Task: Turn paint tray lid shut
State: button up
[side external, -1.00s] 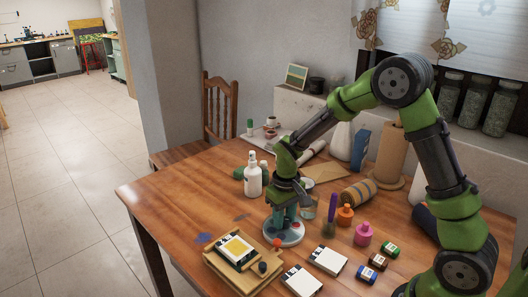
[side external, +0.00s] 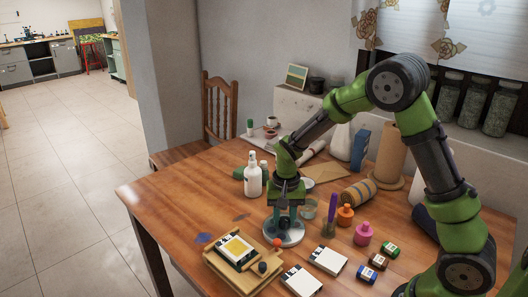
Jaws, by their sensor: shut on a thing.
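The paint tray (side external: 284,239) is a round, pale disc standing on the wooden table, near the middle of the picture. My gripper (side external: 284,222) points straight down over it, with its fingers shut at the middle of the tray's top, on the lid. The fingers and the small size hide the grip itself and where the lid's edge meets the tray. I cannot tell how far the lid is turned.
A wooden box (side external: 237,252) with a yellow-labelled block is close in front. White cartons (side external: 328,260), paint jars (side external: 363,234) and a glass with a purple tool (side external: 332,215) stand to the right. A white bottle (side external: 253,179) stands behind. The table's left side is mostly clear.

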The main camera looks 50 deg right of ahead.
aim_at(284, 219)
dwell(0.4)
jog(key=o, duration=1)
jog(key=shift+o, duration=0.2)
jog(key=shift+r, duration=0.1)
notch_tip(284, 219, up, 17)
jog(key=s+a+r+n+t+y, duration=0.1)
jog(key=s+a+r+n+t, duration=0.1)
jog(key=s, duration=0.6)
jog(key=s+a+r+n+t+y, duration=0.1)
jog(key=s+a+r+n+t, duration=0.1)
jog(key=s+t, duration=0.3)
jog(key=s+n, duration=0.1)
jog(key=s, duration=0.2)
jog(key=shift+s+a, duration=0.25)
jog(key=shift+a, duration=0.15)
